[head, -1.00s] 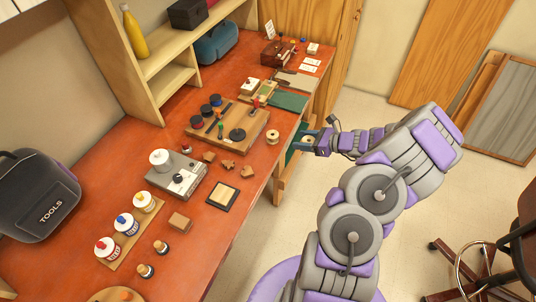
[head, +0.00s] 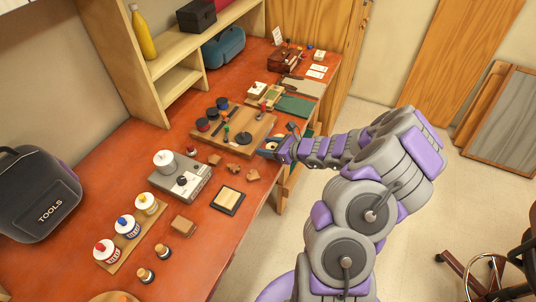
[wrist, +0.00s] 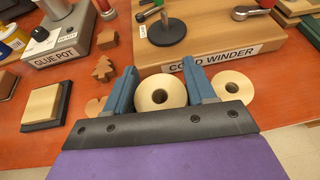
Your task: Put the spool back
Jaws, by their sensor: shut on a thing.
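My gripper (wrist: 162,88) is shut on a pale cream spool (wrist: 160,92), which sits between its two blue fingers in the wrist view. A second similar spool (wrist: 232,88) is just right of the right finger, outside the grip, its lower part hidden by my gripper. In the head view my gripper (head: 268,148) is at the right edge of the orange bench, beside the wooden cord winder board (head: 262,128). The board's "CORD WINDER" label (wrist: 213,57) is just beyond the spools in the wrist view. I cannot tell whether the held spool touches the bench.
The glue pot (head: 183,178), wooden cutouts (head: 233,168) and a dark-framed pad (head: 228,201) stand left of my gripper. A green mat (head: 295,106) lies behind the board. Glue bottles (head: 127,226) stand at the front left. Open floor lies right of the bench.

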